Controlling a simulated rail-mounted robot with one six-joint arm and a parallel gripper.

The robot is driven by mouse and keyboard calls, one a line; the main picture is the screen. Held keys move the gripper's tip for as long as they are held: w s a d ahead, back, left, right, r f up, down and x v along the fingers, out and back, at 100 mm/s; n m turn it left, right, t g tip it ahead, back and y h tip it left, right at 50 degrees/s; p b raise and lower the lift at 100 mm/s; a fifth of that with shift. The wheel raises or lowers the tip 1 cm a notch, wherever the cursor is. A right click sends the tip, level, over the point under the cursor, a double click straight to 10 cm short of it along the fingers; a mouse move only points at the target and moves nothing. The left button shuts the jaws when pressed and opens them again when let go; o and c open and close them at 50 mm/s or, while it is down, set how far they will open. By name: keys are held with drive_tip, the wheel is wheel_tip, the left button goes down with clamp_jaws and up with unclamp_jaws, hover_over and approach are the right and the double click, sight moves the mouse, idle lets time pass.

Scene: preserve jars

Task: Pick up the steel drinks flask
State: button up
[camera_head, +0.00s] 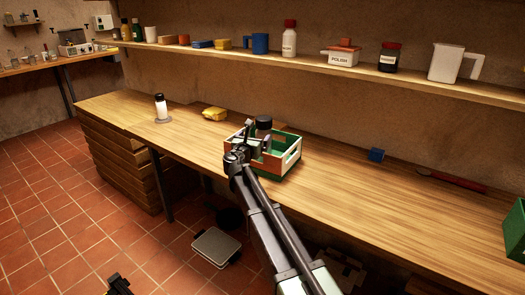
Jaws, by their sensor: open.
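A bottle-shaped thing with a dark cap (264,122) stands in a green and white crate (288,163) on the wooden bench. It may be the steel drinks flask; its lower body is hidden by the crate and my gripper. My gripper (241,147) is open at the crate's left side, in front of the capped thing in the picture. I cannot tell whether it touches the crate or the flask. A white bottle with a black cap (160,107) stands upright on a grey round base farther left on the bench.
A yellow thing (214,113) lies on the bench left of the crate. A small blue block (376,155), a red-handled tool (450,180) and a green crate (515,232) are to the right. A wall shelf (300,62) with jars and cups runs above. The bench between is clear.

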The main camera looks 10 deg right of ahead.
sight(262, 129)
drive_tip(key=x, duration=1)
drive_tip(key=shift+w+d, duration=0.25)
drive_tip(key=shift+s+r, duration=0.1)
drive_tip(key=c, duration=1.5)
drive_tip(key=shift+o, duration=0.2)
